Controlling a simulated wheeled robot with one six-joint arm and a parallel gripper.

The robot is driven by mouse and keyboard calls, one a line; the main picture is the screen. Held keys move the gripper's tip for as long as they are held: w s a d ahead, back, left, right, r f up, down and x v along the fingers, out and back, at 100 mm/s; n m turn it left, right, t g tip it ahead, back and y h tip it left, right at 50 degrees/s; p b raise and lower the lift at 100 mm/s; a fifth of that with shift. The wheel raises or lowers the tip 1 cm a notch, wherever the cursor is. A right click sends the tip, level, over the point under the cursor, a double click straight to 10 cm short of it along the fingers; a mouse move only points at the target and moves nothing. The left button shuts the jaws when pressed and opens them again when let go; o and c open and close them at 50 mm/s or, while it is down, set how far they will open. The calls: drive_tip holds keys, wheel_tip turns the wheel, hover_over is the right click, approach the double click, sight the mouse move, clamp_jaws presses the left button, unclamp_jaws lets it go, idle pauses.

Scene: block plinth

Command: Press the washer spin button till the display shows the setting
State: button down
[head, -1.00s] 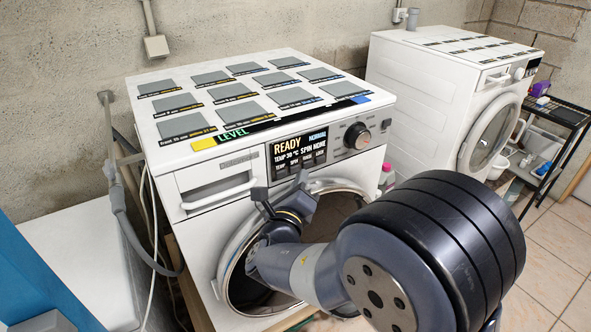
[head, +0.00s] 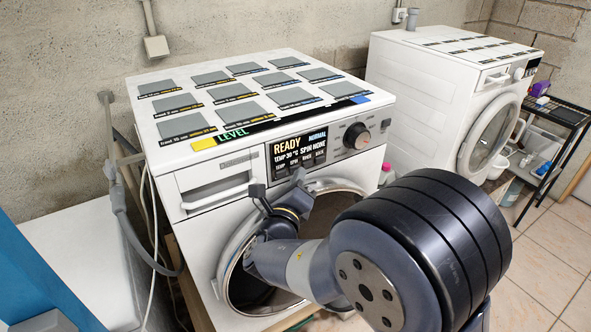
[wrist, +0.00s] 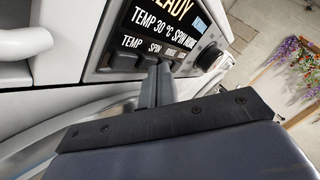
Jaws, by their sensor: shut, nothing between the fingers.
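The washer (head: 200,220) has a dark display (head: 300,146) reading READY, NORMAL, TEMP 30 °C and SPIN NONE. Below it is a row of small dark buttons labelled TEMP, SPIN, RINSE and LOCK. The spin button (wrist: 149,62) shows in the wrist view under its SPIN label, partly behind my fingers. My gripper (head: 298,173) is shut and empty, just in front of the button row. In the wrist view the fingertips (wrist: 158,70) are at the spin and rinse buttons; I cannot tell whether they touch.
A round knob (head: 357,136) is right of the display, and a drawer (head: 215,184) is to its left. The round door (head: 235,275) is below my gripper. A second white machine (head: 415,85) and a black shelf (head: 560,115) stand at the right.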

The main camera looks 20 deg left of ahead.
drive_tip(key=shift+w+a+r, duration=0.1)
drive_tip(key=shift+a+r, duration=0.1)
drive_tip(key=shift+r, duration=0.05)
idle(0.7)
drive_tip(key=shift+d, duration=0.1)
drive_tip(key=shift+d+f, duration=0.15)
drive_tip(key=shift+f, duration=0.15)
drive_tip(key=shift+s, duration=0.2)
drive_tip(key=shift+d, duration=0.1)
drive_tip(key=shift+s+d, duration=0.2)
drive_tip(key=shift+s+d+b, duration=0.45)
drive_tip(key=shift+s+d, duration=1.05)
drive_tip(key=shift+d, duration=0.3)
